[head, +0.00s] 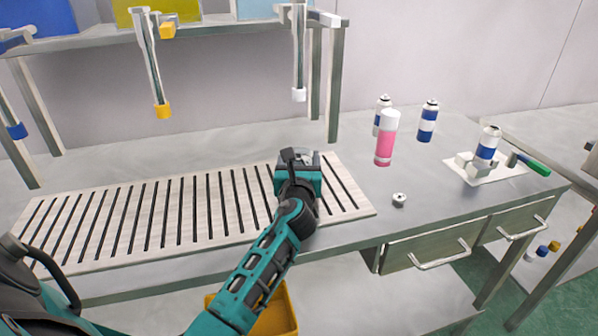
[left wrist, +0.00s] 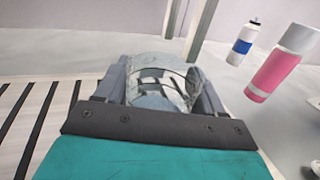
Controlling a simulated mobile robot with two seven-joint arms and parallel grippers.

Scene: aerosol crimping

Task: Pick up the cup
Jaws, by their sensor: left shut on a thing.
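A clear, see-through cup (left wrist: 165,68) sits between the two grey fingers of my left gripper (left wrist: 160,92) in the left wrist view. The fingers press on it from both sides, so the gripper is shut on the cup. In the head view my left gripper (head: 299,160) is over the right part of the slotted rack. It hides most of the cup there. I cannot tell whether the cup's base touches the rack. My right gripper is not in view.
The slotted rack (head: 150,222) lies along the grey bench. A pink can (head: 386,140) and blue-and-white cans (head: 428,122) stand to the right, near a small white cap (head: 399,199). Another can (head: 487,143) stands in a crimping fixture. A shelf (head: 215,28) with hanging tools is behind.

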